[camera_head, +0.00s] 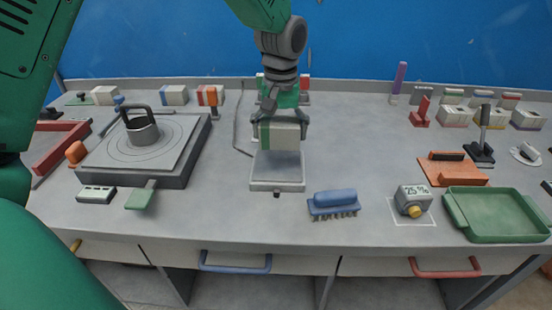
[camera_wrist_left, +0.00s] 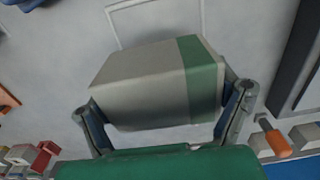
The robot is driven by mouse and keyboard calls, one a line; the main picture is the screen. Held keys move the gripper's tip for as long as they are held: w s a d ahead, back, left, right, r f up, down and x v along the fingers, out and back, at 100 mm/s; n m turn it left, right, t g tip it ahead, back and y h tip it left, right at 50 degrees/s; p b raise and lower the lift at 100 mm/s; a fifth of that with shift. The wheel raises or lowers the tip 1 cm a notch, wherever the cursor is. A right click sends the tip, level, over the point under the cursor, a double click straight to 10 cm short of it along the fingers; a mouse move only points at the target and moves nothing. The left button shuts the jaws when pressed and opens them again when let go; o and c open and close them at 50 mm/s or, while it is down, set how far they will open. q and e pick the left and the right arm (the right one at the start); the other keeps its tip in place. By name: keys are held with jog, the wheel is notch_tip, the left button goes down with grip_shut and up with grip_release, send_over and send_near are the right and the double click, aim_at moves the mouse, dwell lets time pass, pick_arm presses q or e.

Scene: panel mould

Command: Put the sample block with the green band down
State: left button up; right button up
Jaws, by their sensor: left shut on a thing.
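The sample block (camera_head: 286,137) is pale grey with a green band toward its left end in the head view. My left gripper (camera_head: 280,128) is shut on it, one finger at each end. In the left wrist view the block (camera_wrist_left: 145,85) spans between the fingers of the gripper (camera_wrist_left: 165,118), with the band on the right. A light grey square plate (camera_head: 277,186) is just below and in front of the block in the head view. I cannot tell whether the block touches it. My right gripper is not in view.
A blue brush (camera_head: 334,203) lies at front right of the plate. A square platform (camera_head: 180,165) with a ring-handled weight (camera_head: 142,130) stands left.

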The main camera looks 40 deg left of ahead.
aim_at(277, 164)
pick_arm(q)
jog(key=f, duration=0.1)
jog(key=a+f, duration=0.1)
jog(key=f, duration=0.1)
jog(key=shift+f, duration=0.1)
jog(key=f, duration=0.3)
jog(key=shift+d+b, duration=0.3)
jog(key=shift+d+f, duration=0.1)
jog(key=shift+d, duration=0.05)
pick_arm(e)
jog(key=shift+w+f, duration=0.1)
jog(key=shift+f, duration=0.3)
pick_arm(q)
jog(key=o, duration=1.3)
jog(key=shift+f, duration=0.1)
jog(key=shift+o, duration=0.3)
jog(key=shift+a, duration=0.25)
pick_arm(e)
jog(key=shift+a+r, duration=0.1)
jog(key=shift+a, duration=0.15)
